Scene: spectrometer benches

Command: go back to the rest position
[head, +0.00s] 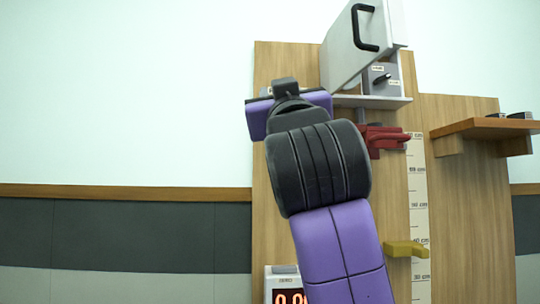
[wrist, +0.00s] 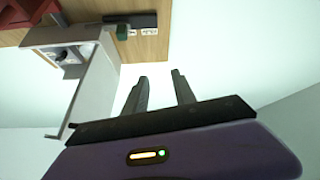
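My gripper shows in the wrist view (wrist: 160,85), with its two dark fingers apart and nothing between them. Behind the fingers is only the pale wall. In the head view my purple and black arm rises in front of the wooden panel (head: 390,200), and its wrist end is beside the white cabinet with its door open. The fingers are hidden in the head view. The open door (head: 352,45) has a black handle and also shows left of my gripper in the wrist view (wrist: 92,95), apart from the fingers.
A grey box with a dark knob (head: 381,79) sits in the cabinet. Below are a red clamp (head: 384,138), a vertical scale (head: 419,190) and a yellow pointer (head: 405,249). A wooden shelf (head: 485,127) juts out at right. A red digital display (head: 290,297) is low down. The left side is clear.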

